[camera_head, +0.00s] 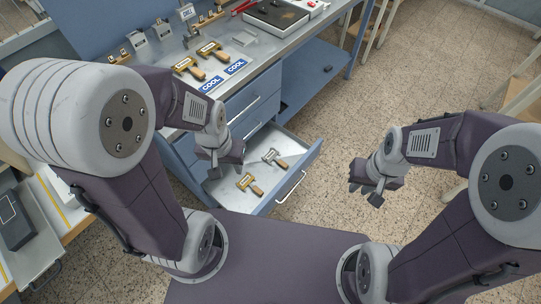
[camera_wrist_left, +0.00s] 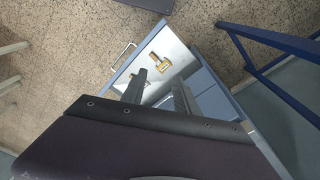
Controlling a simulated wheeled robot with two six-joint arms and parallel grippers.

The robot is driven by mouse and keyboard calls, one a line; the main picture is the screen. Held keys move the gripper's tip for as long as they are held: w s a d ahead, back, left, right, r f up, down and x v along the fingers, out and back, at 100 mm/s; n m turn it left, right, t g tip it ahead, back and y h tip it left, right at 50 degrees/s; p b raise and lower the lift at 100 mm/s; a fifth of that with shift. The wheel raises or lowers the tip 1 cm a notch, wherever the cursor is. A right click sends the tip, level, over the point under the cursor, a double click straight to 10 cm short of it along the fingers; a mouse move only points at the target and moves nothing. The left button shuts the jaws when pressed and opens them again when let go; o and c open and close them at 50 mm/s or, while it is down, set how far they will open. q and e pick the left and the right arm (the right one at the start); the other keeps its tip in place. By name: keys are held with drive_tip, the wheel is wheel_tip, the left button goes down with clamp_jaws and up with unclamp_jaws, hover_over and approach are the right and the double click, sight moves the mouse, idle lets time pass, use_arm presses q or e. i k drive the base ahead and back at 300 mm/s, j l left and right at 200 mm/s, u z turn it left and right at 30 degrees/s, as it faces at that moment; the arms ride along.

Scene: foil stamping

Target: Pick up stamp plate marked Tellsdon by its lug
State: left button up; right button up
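Two stamp plates with handle-like lugs lie in the open drawer. A brass plate (camera_head: 249,183) lies nearer the front and a silvery plate (camera_head: 272,157) with a brass lug lies further back. One brass-coloured plate (camera_wrist_left: 159,63) shows in the left wrist view, beyond the fingertips. Two more brass plates, one at left (camera_head: 187,67) and one at right (camera_head: 212,50), lie on the bench. I cannot read the name on any plate. My left gripper (camera_head: 215,170) is open and empty over the drawer's left side; its spread fingers show in the wrist view (camera_wrist_left: 159,82). My right gripper (camera_head: 366,195) is open and empty, right of the drawer.
The drawer (camera_head: 291,187) is pulled out below the blue workbench (camera_head: 262,50). Blue COOL signs (camera_head: 211,83) lie before the bench plates. A dark flat block (camera_head: 276,16) sits further back. A side table (camera_head: 45,215) stands at left.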

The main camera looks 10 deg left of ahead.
sight(270, 156)
drive_tip(key=i+l+u, duration=0.15)
drive_tip(key=i+l, duration=0.15)
drive_tip(key=i, duration=0.15)
drive_tip(key=i+l+u, duration=0.1)
drive_tip(key=i+l, duration=0.2)
drive_tip(key=i, duration=0.1)
